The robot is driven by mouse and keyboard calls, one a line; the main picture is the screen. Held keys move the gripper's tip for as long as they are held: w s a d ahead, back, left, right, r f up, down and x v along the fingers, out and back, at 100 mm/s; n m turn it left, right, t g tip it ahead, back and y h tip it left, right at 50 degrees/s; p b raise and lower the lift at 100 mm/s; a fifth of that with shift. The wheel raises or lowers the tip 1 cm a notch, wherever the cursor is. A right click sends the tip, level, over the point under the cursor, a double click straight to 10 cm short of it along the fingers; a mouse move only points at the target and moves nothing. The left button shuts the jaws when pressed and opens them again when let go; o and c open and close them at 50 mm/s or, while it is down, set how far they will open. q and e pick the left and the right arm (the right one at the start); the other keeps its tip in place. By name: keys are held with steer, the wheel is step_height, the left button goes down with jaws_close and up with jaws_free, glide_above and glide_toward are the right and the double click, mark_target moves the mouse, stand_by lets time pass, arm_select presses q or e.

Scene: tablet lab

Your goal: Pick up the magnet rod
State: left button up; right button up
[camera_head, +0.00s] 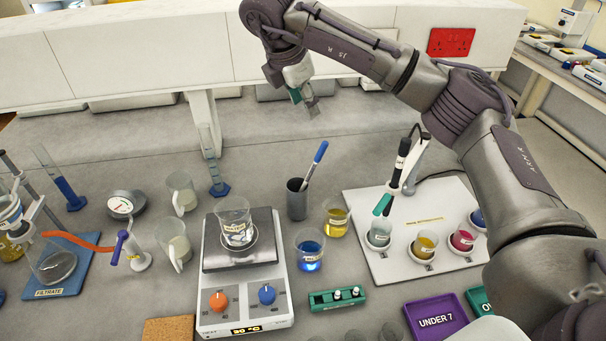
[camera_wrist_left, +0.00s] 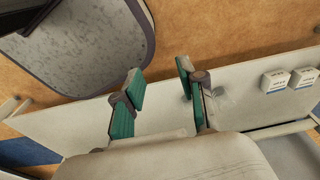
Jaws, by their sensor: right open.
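A thin rod with a blue top (camera_head: 320,153), which looks like the magnet rod, leans to the upper right in a dark cup (camera_head: 297,203); its lower end is hidden inside. My right gripper (camera_head: 309,99) is open above the back of the bench, above and behind the rod in the picture, and clear of it. My left gripper (camera_wrist_left: 160,82) shows in the left wrist view, its green-padded fingers apart with nothing between them. It is not in the head view, and the rod is not in the wrist view.
A hotplate (camera_head: 210,327) with a beaker (camera_head: 233,218) stands left of the cup. Blue (camera_head: 310,262) and yellow (camera_head: 336,226) beakers stand in front and right. A white board (camera_head: 362,199) holds a probe stand and several cups. A tall cylinder (camera_head: 213,165) stands to the left.

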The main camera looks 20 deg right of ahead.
mark_target(317, 156)
steer(key=x, duration=0.6)
steer(key=s+a+b+x, duration=0.1)
steer(key=x, duration=0.5)
steer(key=s+f+b+x, duration=0.1)
steer(key=x, duration=0.5)
steer(key=shift+a+f, duration=0.1)
steer(key=shift+f, duration=0.25)
arm_select(q)
steer(key=s+f, duration=0.1)
steer(key=f, duration=0.2)
steer(key=shift+s, duration=0.4)
arm_select(e)
jaws_close()
